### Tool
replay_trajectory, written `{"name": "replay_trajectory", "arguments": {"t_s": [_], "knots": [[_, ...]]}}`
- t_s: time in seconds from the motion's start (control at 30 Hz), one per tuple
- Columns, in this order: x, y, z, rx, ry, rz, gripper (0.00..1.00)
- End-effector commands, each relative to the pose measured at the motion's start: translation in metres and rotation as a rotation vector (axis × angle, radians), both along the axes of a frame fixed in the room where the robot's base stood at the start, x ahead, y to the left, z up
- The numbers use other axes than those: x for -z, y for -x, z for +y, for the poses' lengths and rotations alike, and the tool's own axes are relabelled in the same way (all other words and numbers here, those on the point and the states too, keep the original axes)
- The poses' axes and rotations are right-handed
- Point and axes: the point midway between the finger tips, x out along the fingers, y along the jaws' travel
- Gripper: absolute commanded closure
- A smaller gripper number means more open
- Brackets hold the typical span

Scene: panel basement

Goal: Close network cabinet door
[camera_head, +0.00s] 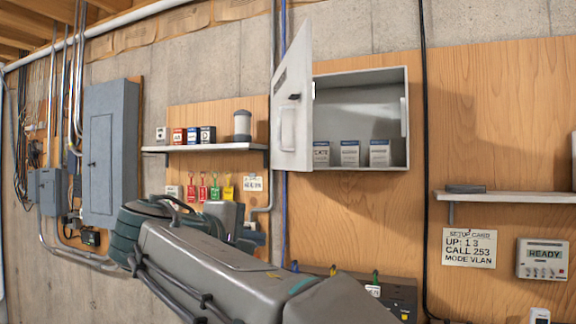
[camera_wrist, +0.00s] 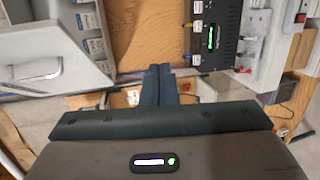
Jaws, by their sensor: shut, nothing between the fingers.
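The network cabinet (camera_head: 408,135) is a light grey wall box, open at the front, with several small labelled boxes on its floor. Its door (camera_head: 291,125) is hinged on the left and swung well out; a dark latch and a pale handle show on it. In the wrist view the door (camera_wrist: 50,35) is at the left with its curved handle, and the cabinet's labelled boxes (camera_wrist: 90,30) show beside it. My gripper (camera_wrist: 160,70) is shut and empty, its fingertips over the wooden panel, apart from the door. In the head view my arm is below the cabinet; my fingertips cannot be made out.
A shelf (camera_head: 205,147) with small boxes and a jar is left of the door, above hanging coloured tags. A grey electrical panel (camera_head: 110,150) is farther left. A black device (camera_head: 395,292) sits below the cabinet. Another shelf (camera_head: 510,197) is at the right.

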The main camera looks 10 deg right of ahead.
Motion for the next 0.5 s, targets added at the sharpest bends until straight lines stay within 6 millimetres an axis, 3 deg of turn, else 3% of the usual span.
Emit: {"name": "replay_trajectory", "arguments": {"t_s": [0.03,0.1,0.2,0.33,0.5], "knots": [[-0.044,0.001,0.009,-0.004,0.027,-0.039,1.00],[-0.078,0.003,0.017,0.000,0.061,-0.087,1.00],[-0.114,0.007,0.025,0.007,0.094,-0.142,1.00],[-0.138,0.012,0.030,0.016,0.117,-0.183,1.00],[-0.145,0.007,0.025,0.022,0.126,-0.197,1.00]]}}
